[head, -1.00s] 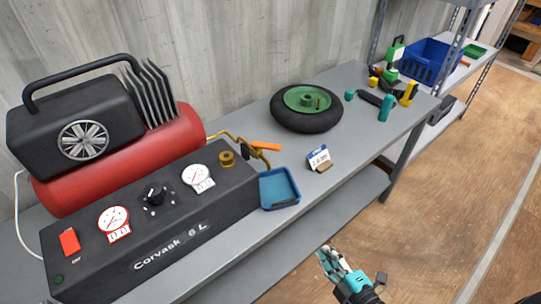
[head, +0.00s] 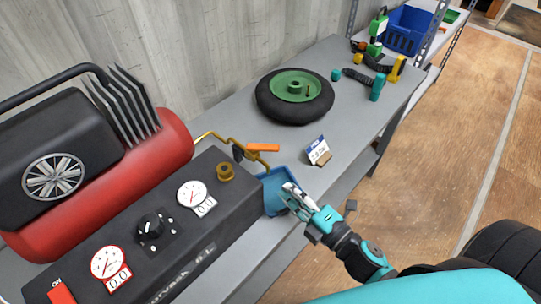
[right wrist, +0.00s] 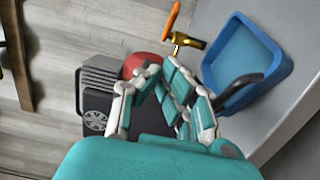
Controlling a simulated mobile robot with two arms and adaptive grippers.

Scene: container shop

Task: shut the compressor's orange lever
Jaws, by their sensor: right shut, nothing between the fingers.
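The compressor (head: 150,225) stands at the left of the bench, with a red tank, a dark control box and gauges. Its orange lever (head: 263,147) sits on the brass valve (head: 256,160) behind the blue tray. In the right wrist view the lever (right wrist: 171,21) shows at the top, beyond my fingers, above the brass valve (right wrist: 187,41). My right gripper (head: 290,193) is shut and empty, over the blue tray (head: 270,206) in the head view, in front of the valve and apart from the lever. My left gripper is not in view.
A wheel with a green hub (head: 295,95) lies on the bench behind the lever. A small sign (head: 318,151) stands right of it. Tools and a blue crate (head: 407,28) are at the far end. The bench between wheel and sign is clear.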

